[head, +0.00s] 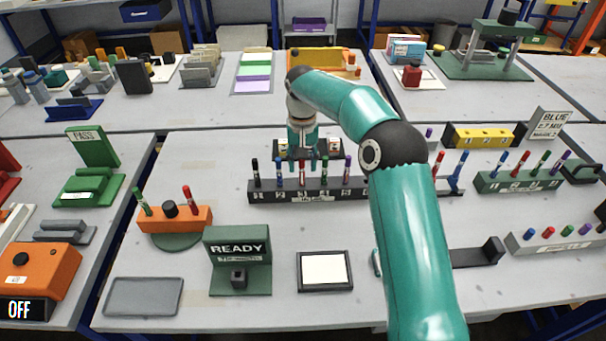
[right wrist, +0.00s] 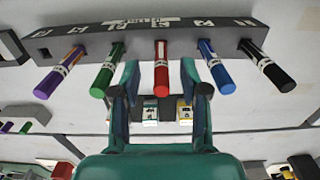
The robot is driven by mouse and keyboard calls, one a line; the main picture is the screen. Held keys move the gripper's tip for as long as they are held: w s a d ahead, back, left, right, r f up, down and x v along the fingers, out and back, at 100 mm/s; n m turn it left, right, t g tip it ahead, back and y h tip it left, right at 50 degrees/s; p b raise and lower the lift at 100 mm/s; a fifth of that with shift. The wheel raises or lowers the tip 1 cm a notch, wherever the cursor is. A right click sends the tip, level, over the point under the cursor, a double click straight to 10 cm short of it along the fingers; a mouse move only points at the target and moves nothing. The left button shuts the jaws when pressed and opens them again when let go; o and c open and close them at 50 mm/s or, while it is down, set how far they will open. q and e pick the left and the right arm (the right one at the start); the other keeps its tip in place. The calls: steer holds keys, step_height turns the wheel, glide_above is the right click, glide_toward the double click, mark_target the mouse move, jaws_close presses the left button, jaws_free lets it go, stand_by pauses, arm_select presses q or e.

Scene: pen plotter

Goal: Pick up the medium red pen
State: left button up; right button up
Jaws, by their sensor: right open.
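A dark grey rack (head: 262,196) holds a row of upright pens: black, blue, red, green and purple. The red pen (head: 302,174) is in the middle of the row, and it also shows in the right wrist view (right wrist: 161,70). My right gripper (head: 303,164) is at this row, behind the red pen. In the right wrist view the right gripper (right wrist: 160,85) is open, with one finger on each side of the red pen's free end in the picture. No contact is visible. The rack labels are too small to read surely. My left gripper is not in view.
Green (right wrist: 108,72) and blue (right wrist: 216,68) pens stand close on either side of the red one. An orange holder (head: 175,222) with a green and a red pen stands left. A READY sign (head: 237,248) and a framed white pad (head: 324,270) are in front.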

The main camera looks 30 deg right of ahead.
mark_target(302, 177)
step_height(302, 177, down, 3)
steer(key=shift+f, duration=0.2)
jaws_close()
steer(key=shift+r, duration=0.15)
